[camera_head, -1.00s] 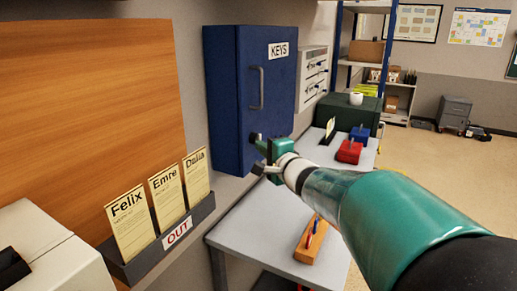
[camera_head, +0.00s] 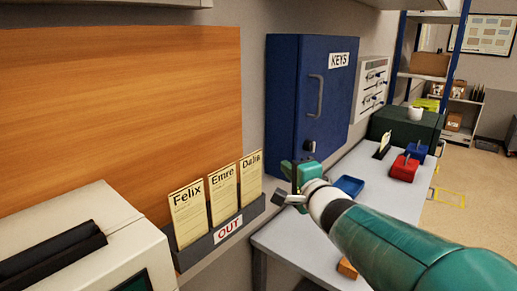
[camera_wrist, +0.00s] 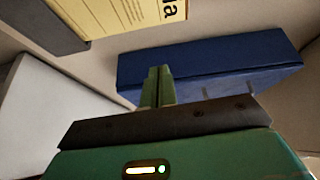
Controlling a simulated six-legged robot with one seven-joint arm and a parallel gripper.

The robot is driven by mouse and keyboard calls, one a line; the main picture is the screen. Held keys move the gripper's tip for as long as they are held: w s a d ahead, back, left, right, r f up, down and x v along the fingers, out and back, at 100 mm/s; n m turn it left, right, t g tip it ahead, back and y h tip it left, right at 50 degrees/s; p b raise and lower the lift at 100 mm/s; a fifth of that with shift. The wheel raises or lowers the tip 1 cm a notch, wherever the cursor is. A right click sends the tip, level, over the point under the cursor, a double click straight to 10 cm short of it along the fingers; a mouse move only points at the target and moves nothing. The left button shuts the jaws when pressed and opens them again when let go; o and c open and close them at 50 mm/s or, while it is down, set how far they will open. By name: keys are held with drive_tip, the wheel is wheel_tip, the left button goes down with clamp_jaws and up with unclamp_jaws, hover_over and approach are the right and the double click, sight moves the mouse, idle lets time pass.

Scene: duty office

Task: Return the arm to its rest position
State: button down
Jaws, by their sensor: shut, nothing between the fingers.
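My arm (camera_head: 400,245) reaches in from the lower right of the head view, over the grey table. My gripper (camera_head: 284,182) is at its end, in front of the wall below the blue key cabinet (camera_head: 335,90) and to the right of the card holder. It is shut and empty, apart from the cabinet. In the wrist view my gripper's green fingers (camera_wrist: 157,86) stand together, with the blue cabinet (camera_wrist: 210,62) behind them. The cabinet door looks closed, with a handle and a dark round lock (camera_head: 309,146).
A grey OUT holder (camera_head: 255,207) with Felix, Emre and Dalia cards is left of my gripper. A white machine (camera_head: 75,240) stands at lower left. On the table (camera_head: 290,240) are a blue tray (camera_head: 349,186), a red padlock-like block (camera_head: 404,168) and a green box (camera_head: 405,127).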

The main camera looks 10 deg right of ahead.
drive_tip(key=s+a+f+n+g+y, duration=0.25)
drive_tip(key=s+a+n+g, duration=0.2)
drive_tip(key=s, duration=0.25)
drive_tip(key=s+a+f+n+g+y, duration=0.2)
drive_tip(key=s+a+f+n+g, duration=0.1)
drive_tip(key=s+a+n, duration=0.35)
drive_tip(key=s+d+f+n+g+h, duration=0.3)
drive_tip(key=s+d+f+g+h, duration=0.1)
drive_tip(key=s+d+f+h, duration=0.4)
drive_tip(key=s+d, duration=0.2)
drive_tip(key=s, duration=0.2)
drive_tip(key=shift+d+n, duration=0.15)
drive_tip(key=shift+n, duration=0.25)
drive_tip(key=shift+h, duration=0.25)
